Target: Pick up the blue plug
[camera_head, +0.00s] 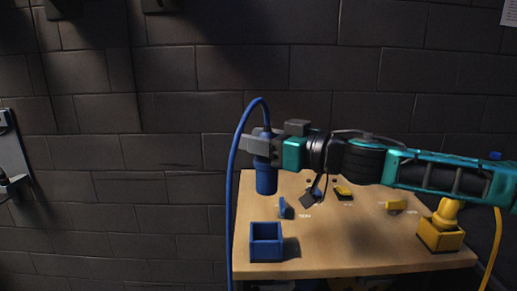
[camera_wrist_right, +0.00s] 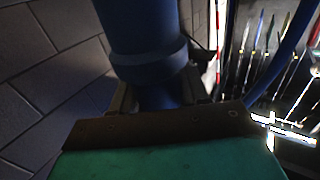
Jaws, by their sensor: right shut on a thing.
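The blue plug (camera_head: 266,177) hangs upright below my right gripper (camera_head: 262,145), with a blue cable (camera_head: 231,200) looping up from its top and down to the left. My right gripper is shut on the plug and holds it above the table, over the blue open-topped socket box (camera_head: 266,242) and apart from it. In the right wrist view the plug (camera_wrist_right: 145,45) fills the upper middle, between the fingers of the right gripper (camera_wrist_right: 160,100). My left gripper is not in view.
The wooden table (camera_head: 340,250) has a clear front middle. A yellow plug (camera_head: 447,213) stands in a yellow box (camera_head: 440,236) at the right. Small blue (camera_head: 283,208) and yellow (camera_head: 396,205) switch-like pieces sit on the table. A dark brick wall (camera_head: 230,70) stands behind.

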